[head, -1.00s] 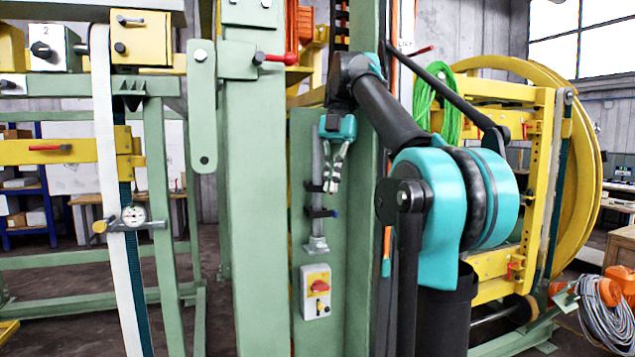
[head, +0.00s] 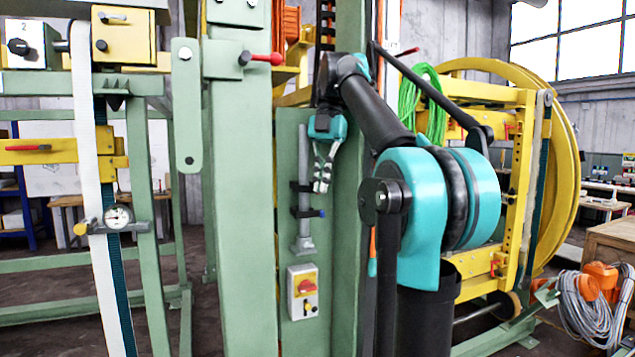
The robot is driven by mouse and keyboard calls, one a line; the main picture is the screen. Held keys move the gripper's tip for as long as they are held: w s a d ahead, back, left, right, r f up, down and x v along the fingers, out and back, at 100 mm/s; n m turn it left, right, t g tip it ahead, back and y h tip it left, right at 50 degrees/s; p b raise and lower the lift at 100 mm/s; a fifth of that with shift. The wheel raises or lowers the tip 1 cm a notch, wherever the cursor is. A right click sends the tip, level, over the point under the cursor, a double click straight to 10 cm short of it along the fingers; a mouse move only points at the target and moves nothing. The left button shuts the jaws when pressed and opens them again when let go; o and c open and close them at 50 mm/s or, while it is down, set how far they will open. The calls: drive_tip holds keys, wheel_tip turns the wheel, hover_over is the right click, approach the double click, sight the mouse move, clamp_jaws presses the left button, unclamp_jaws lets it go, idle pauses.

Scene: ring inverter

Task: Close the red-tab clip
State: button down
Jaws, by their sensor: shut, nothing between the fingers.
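A grey vertical rod (head: 304,160) stands against a green panel and carries two dark clips. The upper clip (head: 299,187) is partly hidden behind my fingers, and I see no red tab on it. The lower clip (head: 308,212) sticks out to the right with a small blue tip. It is too small to tell whether either clip is open or shut. My gripper (head: 321,187) points down just right of the rod, its grey fingers together and empty. Its fingertips are level with the upper clip and above the lower one; I cannot tell whether they touch.
A switch box (head: 303,292) with a red knob sits below the rod. A thick green post (head: 240,200) rises on the left, with a red-handled lever (head: 264,59). A large yellow wheel (head: 560,170) and a cable pile (head: 595,305) are at the right.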

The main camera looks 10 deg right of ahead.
drive_tip(key=shift+d, duration=0.15)
drive_tip(key=a+v, duration=0.1)
drive_tip(key=v, duration=0.6)
drive_tip(key=shift+r, duration=0.5)
